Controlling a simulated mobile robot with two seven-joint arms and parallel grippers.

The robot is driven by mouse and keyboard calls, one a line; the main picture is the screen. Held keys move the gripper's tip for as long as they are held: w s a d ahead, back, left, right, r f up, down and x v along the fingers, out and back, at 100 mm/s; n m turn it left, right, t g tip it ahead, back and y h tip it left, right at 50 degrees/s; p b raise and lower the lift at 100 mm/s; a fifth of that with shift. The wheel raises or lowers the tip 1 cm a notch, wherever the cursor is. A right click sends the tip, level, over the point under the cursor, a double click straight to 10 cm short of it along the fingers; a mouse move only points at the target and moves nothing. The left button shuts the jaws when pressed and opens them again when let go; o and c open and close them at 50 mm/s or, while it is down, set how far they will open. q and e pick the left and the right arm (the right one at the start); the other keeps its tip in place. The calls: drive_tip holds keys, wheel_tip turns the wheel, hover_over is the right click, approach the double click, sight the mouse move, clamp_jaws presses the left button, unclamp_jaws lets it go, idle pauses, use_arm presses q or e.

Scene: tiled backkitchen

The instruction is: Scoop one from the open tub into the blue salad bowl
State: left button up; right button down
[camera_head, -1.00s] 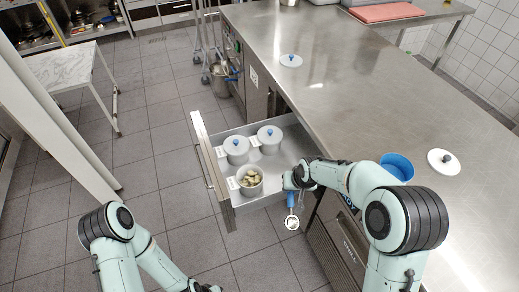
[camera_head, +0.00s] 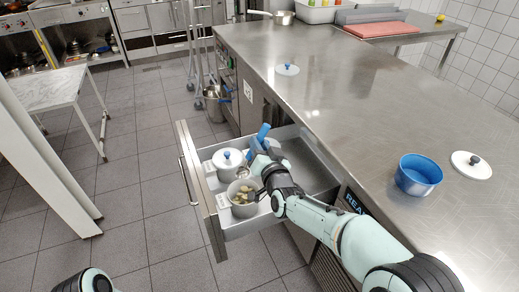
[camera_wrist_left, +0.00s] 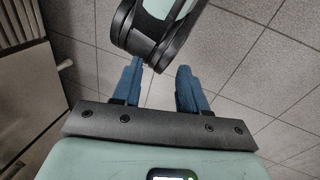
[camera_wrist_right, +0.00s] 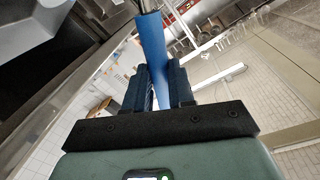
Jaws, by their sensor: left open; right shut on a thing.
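The open tub (camera_head: 238,208) stands in the pulled-out drawer, holding several pale yellowish pieces (camera_head: 242,193). My right gripper (camera_head: 262,157) is beside and above it, its arm covering the tub's right side. It is shut on the blue handle of a scoop (camera_head: 263,132); the handle also shows between the fingers in the right wrist view (camera_wrist_right: 152,45). The scoop's head is hidden, so I cannot tell whether it touches the pieces. The blue salad bowl (camera_head: 418,176) stands on the counter at right and looks empty. My left gripper (camera_wrist_left: 157,85) is open and empty over the floor.
A lidded tub (camera_head: 228,163) stands behind the open one; another is mostly hidden by my right gripper. The drawer front (camera_head: 195,180) rises at left. The counter's middle is clear.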

use_arm(q)
drive_tip(key=w+a+f+t+y+b, duration=0.1)
drive_tip(key=w+a+f+b, duration=0.2)
drive_tip(key=w+f+b, duration=0.15)
drive_tip(key=s+a+f+n+g+b, duration=0.1)
drive_tip(key=s+f+g+b, duration=0.1)
drive_tip(key=s+f, duration=0.4)
drive_tip(key=shift+s+a+f+b, duration=0.2)
drive_tip(key=shift+s+f+b, duration=0.15)
drive_tip(key=shift+b, duration=0.4)
use_arm(e)
drive_tip(key=shift+f, duration=5.8)
use_arm(q)
drive_tip(key=shift+w+f+b, duration=0.25)
drive_tip(key=shift+f+b, duration=0.6)
drive_tip(key=shift+b, duration=0.25)
use_arm(e)
drive_tip(key=shift+f, duration=1.25)
